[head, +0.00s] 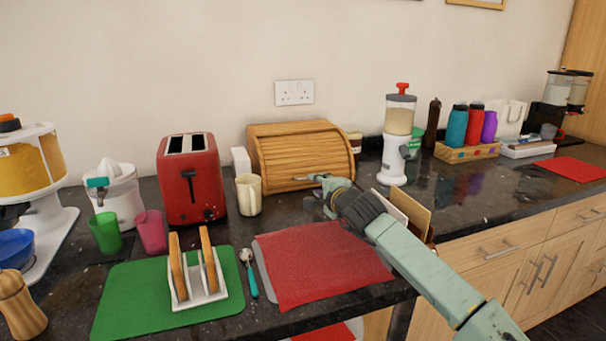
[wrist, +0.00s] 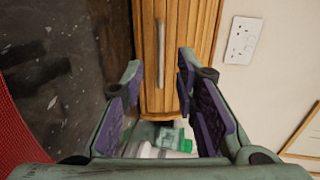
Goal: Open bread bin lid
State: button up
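The wooden bread bin (head: 298,148) stands against the wall in the middle of the head view, and its slatted lid looks down. In the wrist view the bread bin (wrist: 190,45) fills the upper middle, with a straight metal handle (wrist: 160,55) on its slats. My gripper (head: 318,179) is in front of the lower front of the bin in the head view. In the wrist view my gripper (wrist: 159,72) is open. Its two fingers are apart, the handle shows in the gap between them, and nothing is held. Whether a finger touches the lid I cannot tell.
A cream mug (head: 248,195) and a red toaster (head: 190,178) stand left of the bin. A white dispenser (head: 395,150) stands to its right. A toast rack (head: 199,275) and a red mat (head: 318,265) lie in front. Upright boards (head: 408,212) stand beside my arm.

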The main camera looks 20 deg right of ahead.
aim_at(306, 160)
jog(key=p+x, duration=0.4)
jog(key=x, duration=0.4)
jog(key=shift+w+a+r, duration=0.1)
jog(key=shift+w+r, duration=0.05)
jog(key=shift+w, duration=0.05)
jog(key=shift+x, duration=0.8)
jog(key=shift+c, duration=0.2)
jog(key=shift+s, duration=0.1)
grip_shut()
